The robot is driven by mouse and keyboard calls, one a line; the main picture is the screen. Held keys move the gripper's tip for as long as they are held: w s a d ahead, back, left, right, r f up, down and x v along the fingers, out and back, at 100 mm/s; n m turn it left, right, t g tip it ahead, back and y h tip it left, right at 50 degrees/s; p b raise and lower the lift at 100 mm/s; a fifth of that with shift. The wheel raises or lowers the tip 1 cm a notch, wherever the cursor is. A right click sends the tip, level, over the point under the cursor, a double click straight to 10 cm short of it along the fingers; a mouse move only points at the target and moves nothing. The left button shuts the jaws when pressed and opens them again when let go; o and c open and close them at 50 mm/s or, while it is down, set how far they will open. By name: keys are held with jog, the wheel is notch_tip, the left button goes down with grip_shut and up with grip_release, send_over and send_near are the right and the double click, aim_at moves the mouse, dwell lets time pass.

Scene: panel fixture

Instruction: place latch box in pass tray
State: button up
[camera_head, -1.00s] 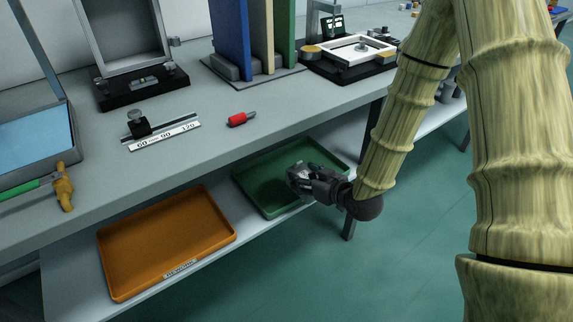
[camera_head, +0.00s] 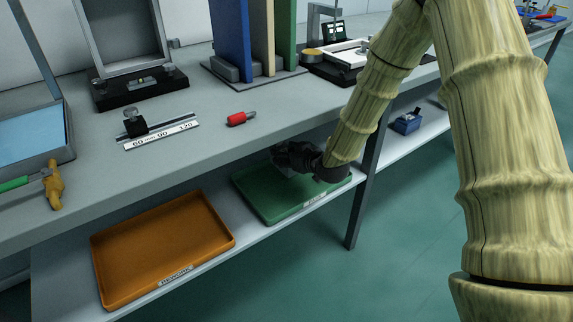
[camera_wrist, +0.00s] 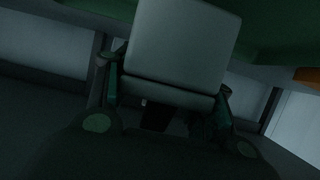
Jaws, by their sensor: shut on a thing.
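My gripper (camera_head: 283,158) is over the far part of a green tray (camera_head: 258,203) on the lower shelf, under the worktop edge. It is shut on a plain grey box, the latch box (camera_wrist: 180,45), which fills the middle of the wrist view between the two fingers. In the head view the box is mostly hidden by the gripper. I cannot tell whether the box touches the tray floor.
An orange tray (camera_head: 160,250) sits empty to the left on the same shelf. The worktop (camera_head: 200,165) overhangs the shelf. A table leg (camera_head: 363,195) stands right of the green tray. A blue object (camera_head: 407,122) lies on the lower shelf further right.

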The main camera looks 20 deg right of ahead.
notch_tip(320, 180, down, 4)
jog(key=shift+r+b, duration=0.25)
jog(key=shift+b, duration=0.6)
jog(key=o, duration=1.4)
jog(key=shift+r, duration=0.1)
jog(key=shift+s+d+r, duration=0.1)
jog(key=shift+s+r, duration=0.05)
jog(key=shift+s, duration=0.2)
jog(key=p+v, duration=0.3)
jog(key=v, duration=0.8)
jog(key=shift+s, duration=0.1)
